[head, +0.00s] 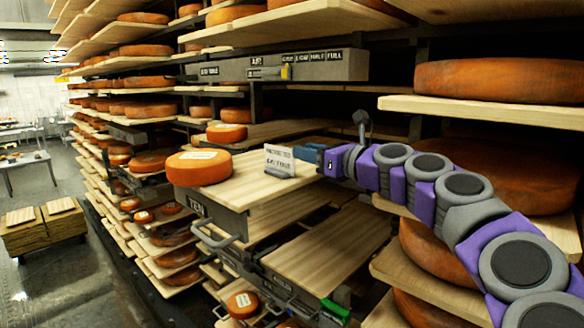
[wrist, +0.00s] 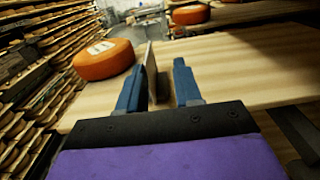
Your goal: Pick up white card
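The white card (head: 280,161) stands upright on a pale wooden board, with dark printed words on its face. In the wrist view the card (wrist: 151,72) is seen nearly edge-on between my two blue fingers, nearer the left one. My gripper (head: 308,154) is at the card's right side in the head view. The fingers of my gripper (wrist: 160,68) are open, with a clear gap between the card and the right finger. Whether the left finger touches the card I cannot tell.
An orange cheese wheel (head: 199,168) with a white label sits on the board (head: 245,189) left of the card. A grey beam (head: 280,67) with small labels and a shelf run above. Shelves of cheese wheels stand on both sides. The board around the card is mostly bare.

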